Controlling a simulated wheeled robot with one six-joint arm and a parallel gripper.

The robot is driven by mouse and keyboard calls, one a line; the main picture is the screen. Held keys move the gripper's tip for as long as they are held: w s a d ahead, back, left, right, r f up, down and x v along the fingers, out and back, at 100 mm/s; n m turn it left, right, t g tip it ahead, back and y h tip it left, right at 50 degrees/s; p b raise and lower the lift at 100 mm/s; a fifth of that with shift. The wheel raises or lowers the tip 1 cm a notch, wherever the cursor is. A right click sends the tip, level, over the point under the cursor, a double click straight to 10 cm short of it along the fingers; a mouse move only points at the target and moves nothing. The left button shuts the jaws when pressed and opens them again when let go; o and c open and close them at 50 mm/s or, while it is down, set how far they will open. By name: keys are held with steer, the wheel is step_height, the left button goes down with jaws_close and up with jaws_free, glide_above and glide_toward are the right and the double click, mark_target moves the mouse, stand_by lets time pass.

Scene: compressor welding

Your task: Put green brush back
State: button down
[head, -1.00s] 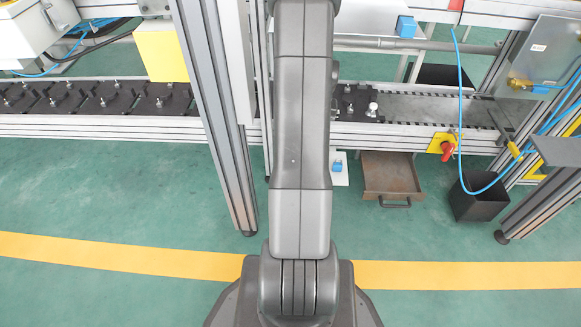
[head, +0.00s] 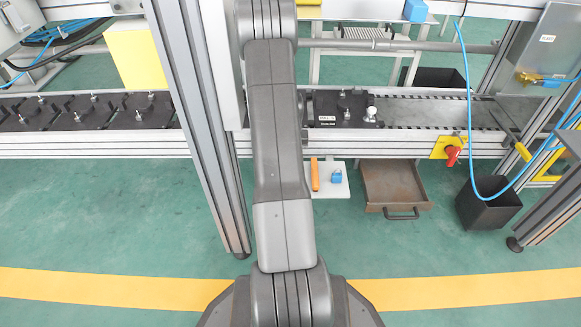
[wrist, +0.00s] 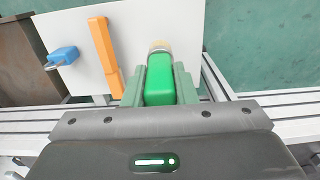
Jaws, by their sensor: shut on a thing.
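The green brush (wrist: 159,82) shows in the wrist view as a green block with a tan end. My gripper (wrist: 160,88) is shut on it, one green finger on each side. Its tan end points away from me, over or near the edge of a white board (wrist: 75,28); I cannot tell whether it touches the board. The board also shows in the head view (head: 328,190), below the conveyor. In the head view my arm hides the gripper and the brush.
On the white board lie an orange bar-like tool (wrist: 104,55) and a blue padlock-like object (wrist: 63,56). An open brown drawer (head: 394,188) sits right of it, then a black bin (head: 487,204). A conveyor (head: 440,110) and an upright metal post (head: 197,120) flank the arm.

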step_height(320, 180, down, 3)
steer(key=shift+f+b, duration=0.2)
steer(key=shift+b, duration=0.3)
steer(key=shift+f, duration=0.1)
steer(key=shift+f, duration=0.15)
steer(key=c, duration=1.2)
jaws_free()
steer(key=shift+o, duration=0.2)
step_height(320, 180, up, 12)
steer(key=p, duration=0.5)
steer(key=shift+r, duration=0.25)
